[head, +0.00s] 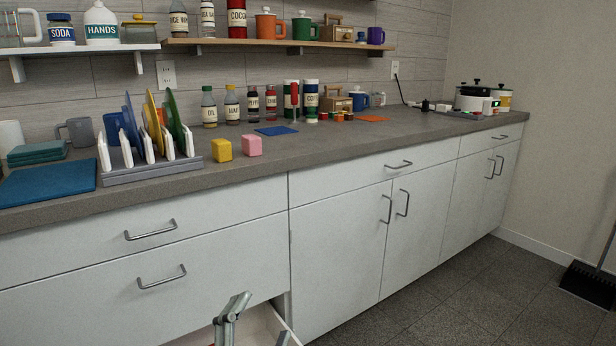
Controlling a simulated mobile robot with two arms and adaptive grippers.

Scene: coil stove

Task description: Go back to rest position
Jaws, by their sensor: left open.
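My left gripper (233,308) shows at the bottom of the head view, grey and partly cut off by the lower edge. It is open, with nothing seen in it. It is in front of the cabinet, over a lower drawer (262,326) that is pulled out. What lies in the drawer is mostly hidden. My right gripper is not in view.
White cabinets with closed upper drawers and doors stand under a grey counter (340,143). A dish rack (150,170) with plates, a yellow block (221,150) and a pink block (252,146) are on it.

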